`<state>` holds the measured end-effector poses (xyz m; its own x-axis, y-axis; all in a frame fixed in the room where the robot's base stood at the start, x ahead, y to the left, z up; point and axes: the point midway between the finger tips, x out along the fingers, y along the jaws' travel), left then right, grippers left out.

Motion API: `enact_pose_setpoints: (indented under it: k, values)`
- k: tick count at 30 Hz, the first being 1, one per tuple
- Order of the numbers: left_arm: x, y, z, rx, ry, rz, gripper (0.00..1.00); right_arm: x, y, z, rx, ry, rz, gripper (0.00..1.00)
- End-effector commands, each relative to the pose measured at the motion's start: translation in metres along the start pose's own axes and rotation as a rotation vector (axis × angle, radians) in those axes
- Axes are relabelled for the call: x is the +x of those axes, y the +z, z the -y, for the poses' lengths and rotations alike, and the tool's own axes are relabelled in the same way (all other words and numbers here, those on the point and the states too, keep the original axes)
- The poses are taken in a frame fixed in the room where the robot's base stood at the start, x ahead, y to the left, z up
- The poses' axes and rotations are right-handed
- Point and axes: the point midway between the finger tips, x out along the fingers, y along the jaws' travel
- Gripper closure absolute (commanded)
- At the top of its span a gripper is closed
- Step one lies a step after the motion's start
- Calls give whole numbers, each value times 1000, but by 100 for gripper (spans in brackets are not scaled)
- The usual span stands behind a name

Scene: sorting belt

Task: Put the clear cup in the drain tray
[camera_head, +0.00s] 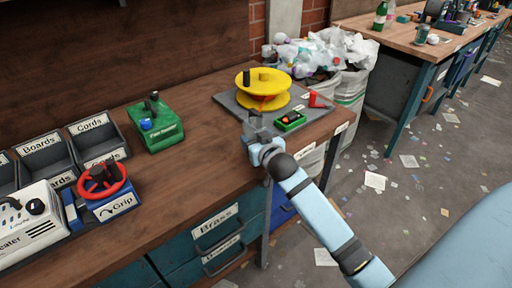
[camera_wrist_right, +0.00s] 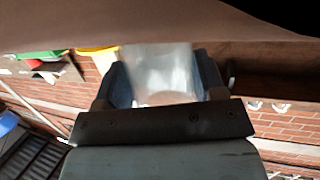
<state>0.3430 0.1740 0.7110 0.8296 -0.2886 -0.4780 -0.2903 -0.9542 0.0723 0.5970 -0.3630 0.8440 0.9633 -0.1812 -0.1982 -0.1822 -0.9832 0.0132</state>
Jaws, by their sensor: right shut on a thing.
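My right gripper (camera_head: 256,136) is over the front edge of the wooden bench, in front of the yellow reel. It is shut on the clear cup (camera_head: 252,124), which is faint in the head view. In the right wrist view the clear cup (camera_wrist_right: 160,72) is see-through and sits between the two dark fingers of the right gripper (camera_wrist_right: 162,85). Whether the cup touches the bench is unclear. I cannot make out a drain tray in either view. My left gripper is not in view.
A grey board (camera_head: 236,107) carries a yellow reel (camera_head: 263,78) and a small green box (camera_head: 290,121). A green machine (camera_head: 155,128), a red wheel (camera_head: 101,181) and labelled bins (camera_head: 43,148) stand to the left. The bench (camera_head: 205,145) between is bare.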

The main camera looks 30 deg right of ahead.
Motion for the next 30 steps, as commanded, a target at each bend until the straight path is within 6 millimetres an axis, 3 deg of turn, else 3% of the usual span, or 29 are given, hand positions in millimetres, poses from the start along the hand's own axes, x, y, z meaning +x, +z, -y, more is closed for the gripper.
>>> enact_pose_setpoints:
  k: [1,4,16,17,19,30]
  values:
    - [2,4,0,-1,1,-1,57,2,12,0,1,0,3,61]
    - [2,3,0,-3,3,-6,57,5,24,1,1,0,2,61]
    - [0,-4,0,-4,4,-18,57,6,28,1,1,0,0,61]
    - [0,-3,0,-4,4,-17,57,6,27,0,0,-1,0,29]
    - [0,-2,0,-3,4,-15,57,6,27,0,0,-1,0,13]
    - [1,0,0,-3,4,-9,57,4,22,0,0,0,-1,10]
